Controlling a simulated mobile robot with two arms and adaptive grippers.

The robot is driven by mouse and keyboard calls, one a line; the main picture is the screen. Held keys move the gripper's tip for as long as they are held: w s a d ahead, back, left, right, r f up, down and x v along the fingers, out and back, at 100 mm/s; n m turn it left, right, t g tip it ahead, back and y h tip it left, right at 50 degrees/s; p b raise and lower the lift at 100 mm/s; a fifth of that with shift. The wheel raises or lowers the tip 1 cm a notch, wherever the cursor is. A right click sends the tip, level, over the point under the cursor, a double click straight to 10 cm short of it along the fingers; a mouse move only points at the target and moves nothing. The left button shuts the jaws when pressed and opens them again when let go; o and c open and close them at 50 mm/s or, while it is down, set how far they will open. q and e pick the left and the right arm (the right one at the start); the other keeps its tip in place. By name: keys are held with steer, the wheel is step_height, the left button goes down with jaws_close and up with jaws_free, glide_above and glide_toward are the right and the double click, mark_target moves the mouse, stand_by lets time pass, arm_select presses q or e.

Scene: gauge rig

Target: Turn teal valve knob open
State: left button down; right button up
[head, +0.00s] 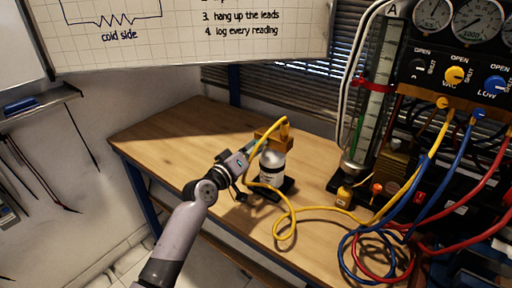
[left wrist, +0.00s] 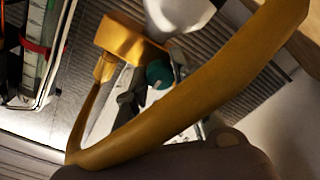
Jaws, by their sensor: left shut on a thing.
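The teal valve knob (left wrist: 158,73) shows in the left wrist view beside a brass block (left wrist: 130,38). My left gripper (left wrist: 153,82) is shut on the knob, with its fingers partly hidden behind a yellow hose. In the head view my left gripper (head: 246,160) reaches the left side of the brass block (head: 271,137), which sits on top of a white and dark bottle (head: 272,166). My right gripper is in neither view.
The yellow hose (head: 284,218) loops from the block over the table and crosses close to my left gripper. A panel with gauges, a yellow knob (head: 455,75) and blue and red hoses stands at the right. The left of the wooden table (head: 175,130) is clear.

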arm_select(q)
steer(key=c, duration=1.4)
jaws_free()
steer(key=shift+o, duration=0.2)
steer(key=v, duration=1.2)
